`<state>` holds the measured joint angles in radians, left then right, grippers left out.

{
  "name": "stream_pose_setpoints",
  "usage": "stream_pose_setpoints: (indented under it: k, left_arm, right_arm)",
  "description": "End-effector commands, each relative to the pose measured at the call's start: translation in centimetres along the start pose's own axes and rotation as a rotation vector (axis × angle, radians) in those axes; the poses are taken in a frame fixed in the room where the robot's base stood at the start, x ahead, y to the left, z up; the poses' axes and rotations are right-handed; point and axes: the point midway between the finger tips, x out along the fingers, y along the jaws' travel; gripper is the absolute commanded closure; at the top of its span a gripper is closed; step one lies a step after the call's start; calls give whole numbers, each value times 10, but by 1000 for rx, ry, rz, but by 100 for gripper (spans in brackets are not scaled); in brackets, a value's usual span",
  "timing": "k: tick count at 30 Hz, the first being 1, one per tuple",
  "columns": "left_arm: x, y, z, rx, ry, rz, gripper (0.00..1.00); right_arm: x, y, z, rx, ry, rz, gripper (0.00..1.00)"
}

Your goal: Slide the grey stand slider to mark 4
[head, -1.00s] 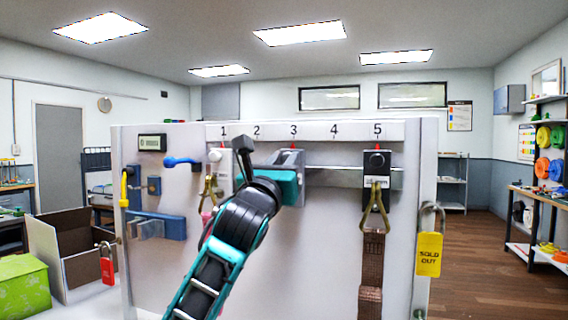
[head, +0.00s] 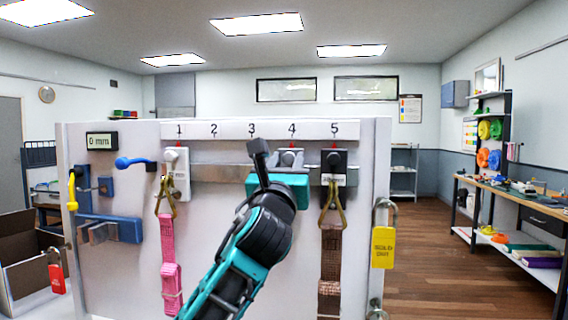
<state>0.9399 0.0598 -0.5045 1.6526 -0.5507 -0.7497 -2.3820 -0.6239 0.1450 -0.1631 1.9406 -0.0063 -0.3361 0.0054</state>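The grey stand slider (head: 291,158) sits on the rail (head: 219,173) below mark 4 (head: 292,130) on the white panel. Its top shows above my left gripper (head: 281,182), which is in front of it. The gripper's body hides the slider's lower part and the fingertips, so I cannot tell whether the fingers are shut on it. My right gripper is out of view.
A white slider (head: 176,171) with a pink strap (head: 168,242) is at mark 1. A black slider (head: 334,166) with a brown strap (head: 331,252) is at mark 5, close right of the gripper. A yellow padlock (head: 383,247) hangs at the panel's right edge.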

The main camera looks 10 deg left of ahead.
Motion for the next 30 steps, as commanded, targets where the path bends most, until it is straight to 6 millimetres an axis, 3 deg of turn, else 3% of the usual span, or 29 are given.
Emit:
stream_pose_setpoints:
  k: [4,16,30]
  left_arm:
    - [0,0,0,1,-1,0,50]
    - [-9,1,0,2,-3,0,49]
    - [-95,0,0,1,-2,-2,49]
  right_arm:
    - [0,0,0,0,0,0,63]
    - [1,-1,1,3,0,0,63]
    - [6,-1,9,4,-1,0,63]
